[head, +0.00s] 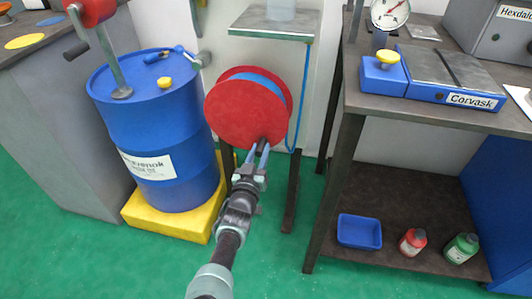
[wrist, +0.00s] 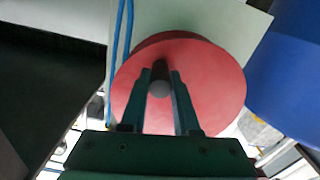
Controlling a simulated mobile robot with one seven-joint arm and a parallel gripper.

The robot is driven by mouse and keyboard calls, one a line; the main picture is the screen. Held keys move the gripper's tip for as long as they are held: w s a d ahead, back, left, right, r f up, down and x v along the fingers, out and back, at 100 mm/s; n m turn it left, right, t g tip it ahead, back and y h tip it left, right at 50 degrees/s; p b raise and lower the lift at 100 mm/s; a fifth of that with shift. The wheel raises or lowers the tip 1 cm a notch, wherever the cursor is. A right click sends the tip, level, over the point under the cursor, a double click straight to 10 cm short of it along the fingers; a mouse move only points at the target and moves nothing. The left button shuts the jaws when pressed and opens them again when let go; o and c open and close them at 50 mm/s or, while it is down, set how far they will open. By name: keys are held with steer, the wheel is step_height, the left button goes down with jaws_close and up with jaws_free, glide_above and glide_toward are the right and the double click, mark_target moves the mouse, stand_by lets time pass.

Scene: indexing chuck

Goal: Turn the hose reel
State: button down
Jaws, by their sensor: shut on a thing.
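The hose reel (head: 238,108) has a round red face and blue hose wound behind it. It stands under a small grey-topped stand, and a length of blue hose (head: 297,100) hangs down at its right. In the wrist view the red disc (wrist: 225,85) fills the middle. A dark round crank handle (wrist: 159,86) sticks out from the disc toward the camera. My gripper (head: 259,150) is at the lower right part of the disc in the head view. Its two fingers are shut on the handle, one on each side. The handle's base is partly hidden.
A blue drum (head: 158,130) on a yellow pallet (head: 150,222) stands close at the left. A dark workbench (head: 347,105) with a lower shelf is at the right, holding a blue tray (head: 359,231) and bottles. Green floor in front is clear.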

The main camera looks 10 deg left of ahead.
steer(key=shift+a, duration=0.15)
stand_by(0.3)
steer(key=c, duration=0.7)
jaws_free()
steer(key=shift+o, duration=0.2)
steer(key=shift+s+r+p, duration=0.1)
steer(key=shift+s+p, duration=0.35)
steer(key=shift+p, duration=0.3)
steer(key=s+p, duration=1)
steer(key=s, duration=0.2)
